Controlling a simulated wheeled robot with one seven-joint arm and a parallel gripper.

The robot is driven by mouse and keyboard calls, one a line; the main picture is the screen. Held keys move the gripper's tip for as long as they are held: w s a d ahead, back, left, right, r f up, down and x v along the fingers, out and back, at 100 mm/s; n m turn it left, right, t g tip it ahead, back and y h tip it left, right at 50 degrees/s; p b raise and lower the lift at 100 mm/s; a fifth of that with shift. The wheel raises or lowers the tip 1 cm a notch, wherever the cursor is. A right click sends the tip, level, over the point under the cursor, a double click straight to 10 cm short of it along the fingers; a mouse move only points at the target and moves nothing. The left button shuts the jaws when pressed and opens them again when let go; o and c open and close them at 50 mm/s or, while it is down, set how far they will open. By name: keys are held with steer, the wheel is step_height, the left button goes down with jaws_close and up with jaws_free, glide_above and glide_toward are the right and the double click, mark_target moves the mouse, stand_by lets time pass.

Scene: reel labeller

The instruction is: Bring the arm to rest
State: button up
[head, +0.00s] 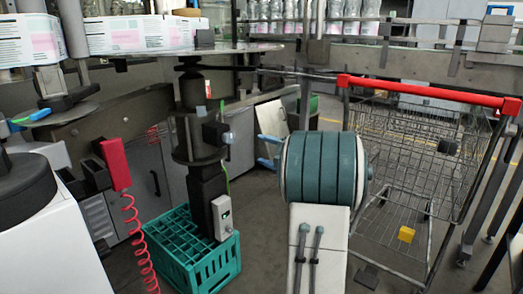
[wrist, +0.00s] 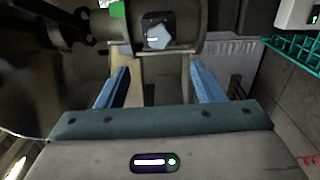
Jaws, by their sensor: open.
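My gripper (head: 263,150) shows in the head view just left of the teal joint of my arm, with its blue fingers pointing left toward the labeller's dark column (head: 192,132). In the wrist view my gripper (wrist: 158,70) is open, with its two blue fingers wide apart and nothing held between them. Ahead of the fingers there is a dark machine part with a pale blue knob (wrist: 158,37). A gap lies between fingers and column in the head view, though its depth is hard to judge.
A green crate (head: 195,262) stands on the floor at the column's foot. A wire shopping cart (head: 410,165) with a red handle is on the right. A red handset (head: 116,165) hangs on a coiled cord at left. A round plate carrying labelled packs (head: 125,37) is above.

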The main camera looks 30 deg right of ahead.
steer(key=s+a+r+m+g+h+p, duration=0.1)
steer(key=a+r+m+h+p, duration=0.2)
steer(key=r+m+h+p, duration=0.35)
steer(key=s+a+r+m+g+h+p, duration=0.1)
steer(key=a+r+m+h+p, duration=0.2)
steer(key=r+m+p, duration=0.55)
steer(key=s+a+r+m+g+y+p, duration=0.1)
steer(key=s+a+g+p, duration=0.3)
steer(key=s, duration=0.5)
steer(key=s+a+r+m+g+y+p, duration=0.1)
steer(key=s+a+r+m+g+p, duration=0.2)
steer(key=s+a+p, duration=0.5)
steer(key=s+a+r+m+g+y+p, duration=0.1)
steer(key=s+a+r+m+g+p, duration=0.1)
steer(key=s+a+g+p, duration=0.3)
steer(key=s+a+m+p, duration=0.1)
steer(key=s+a+p, duration=0.1)
steer(key=s+a, duration=0.2)
steer(key=shift+s, duration=1.05)
steer(key=shift+d, duration=0.1)
